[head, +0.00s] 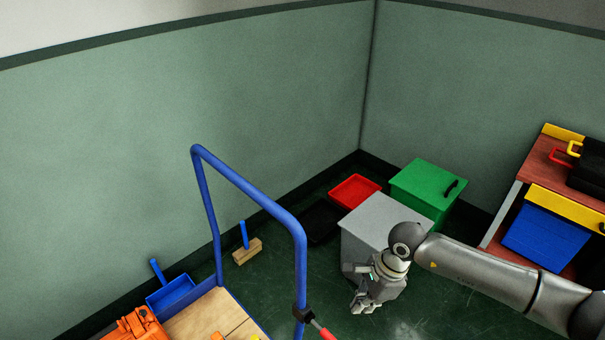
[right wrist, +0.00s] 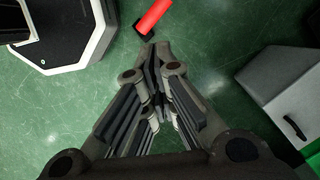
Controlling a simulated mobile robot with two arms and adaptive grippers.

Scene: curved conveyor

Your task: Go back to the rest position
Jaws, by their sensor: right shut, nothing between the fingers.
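My right gripper (head: 363,306) hangs at the end of my right arm, which reaches in from the right in the head view. It points down over the dark green floor, in front of a grey box (head: 385,222). In the right wrist view its fingers (right wrist: 155,52) are together at the tips with nothing between them. A red handle end (right wrist: 154,16) shows just beyond the fingertips there; I cannot tell how far below them it is. My left gripper is not in view.
A cart with a blue rail (head: 250,185) and wooden deck (head: 205,318) stands left of my gripper. A green box (head: 427,186) and red tray (head: 355,190) are behind. A workbench (head: 553,172) stands at right. Open floor (head: 335,290) lies between cart and gripper.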

